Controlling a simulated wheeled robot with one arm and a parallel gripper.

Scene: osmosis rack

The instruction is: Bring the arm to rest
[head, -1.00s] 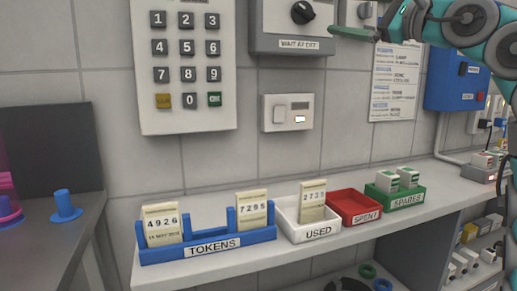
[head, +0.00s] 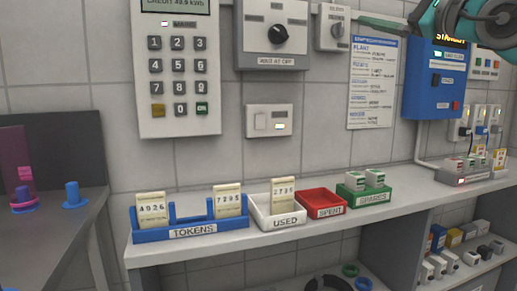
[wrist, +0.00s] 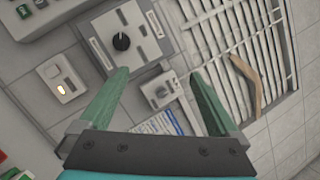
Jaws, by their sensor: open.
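My gripper (wrist: 160,100) is open and empty in the wrist view, its two green fingers spread apart in front of the tiled wall. In the head view part of my gripper (head: 388,25) and arm show at the upper right, apart from everything on the counter. In the wrist view, between and beyond the fingers, are a grey switch box with a black knob (wrist: 121,41) and a smaller switch box (wrist: 161,90). The fingers appear to touch nothing.
On the counter stand a blue TOKENS rack (head: 190,231), a white USED tray (head: 279,221), a red SPENT tray (head: 320,201) and a green SPARES tray (head: 365,195). A keypad panel (head: 178,70) and a blue box (head: 434,80) hang on the wall. The space before the counter looks clear.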

